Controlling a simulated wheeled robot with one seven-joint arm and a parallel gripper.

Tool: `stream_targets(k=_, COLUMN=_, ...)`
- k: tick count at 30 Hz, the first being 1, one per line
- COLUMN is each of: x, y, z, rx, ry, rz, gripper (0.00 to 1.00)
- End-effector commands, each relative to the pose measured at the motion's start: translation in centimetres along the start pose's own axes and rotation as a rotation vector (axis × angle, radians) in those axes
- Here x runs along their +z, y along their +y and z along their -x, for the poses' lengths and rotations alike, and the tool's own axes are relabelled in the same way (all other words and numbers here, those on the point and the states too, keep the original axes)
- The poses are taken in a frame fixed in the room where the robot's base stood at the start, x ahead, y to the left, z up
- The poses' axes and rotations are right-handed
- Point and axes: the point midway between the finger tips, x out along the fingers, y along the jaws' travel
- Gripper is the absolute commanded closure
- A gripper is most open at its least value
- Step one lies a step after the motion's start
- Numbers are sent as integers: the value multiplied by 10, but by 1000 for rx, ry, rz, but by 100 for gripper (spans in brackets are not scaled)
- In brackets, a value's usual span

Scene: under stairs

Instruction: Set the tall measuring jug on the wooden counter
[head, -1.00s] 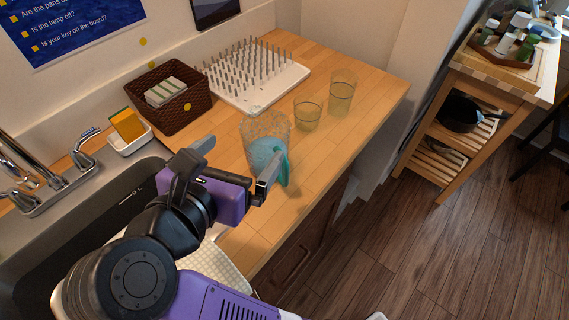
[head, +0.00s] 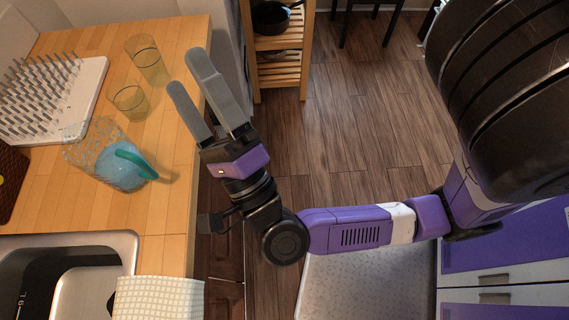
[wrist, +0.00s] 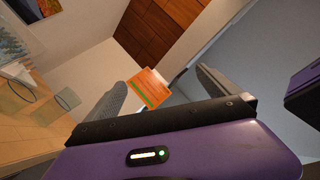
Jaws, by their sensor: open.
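The clear measuring jug (head: 91,154), with a speckled wall, blue in its lower part and a teal handle (head: 137,160), stands on the wooden counter (head: 165,215) near its right edge. I take it to be the tall jug. My gripper (head: 184,68) is open, with nothing between its fingers. It is to the right of the jug and apart from it, its fingers pointing up the picture by the counter's edge. The jug cannot be made out in the wrist view, where both fingers show spread apart.
Two clear tumblers, a taller one (head: 148,62) and a shorter one (head: 129,102), stand beyond the jug. A white pegged drying rack (head: 88,100), a sink (head: 100,243) and a checked cloth (head: 160,300) are also on the left. A wooden shelf cart (head: 279,70) stands beyond open floor.

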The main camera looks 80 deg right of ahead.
Motion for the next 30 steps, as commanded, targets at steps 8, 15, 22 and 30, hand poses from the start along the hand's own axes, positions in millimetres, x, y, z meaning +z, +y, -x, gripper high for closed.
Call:
stream_targets(k=8, x=2, y=3, z=72, rx=48, ry=-477, rz=650, gripper=0)
stream_targets(k=15, x=-21, y=32, z=163, rx=179, ry=-914, rz=1150, gripper=0)
stream_targets(k=22, x=-54, y=42, z=223, rx=280, ry=-1192, rz=1405, gripper=0)
stream_targets(k=30, x=-61, y=43, z=234, rx=297, ry=-1243, rz=1448, gripper=0)
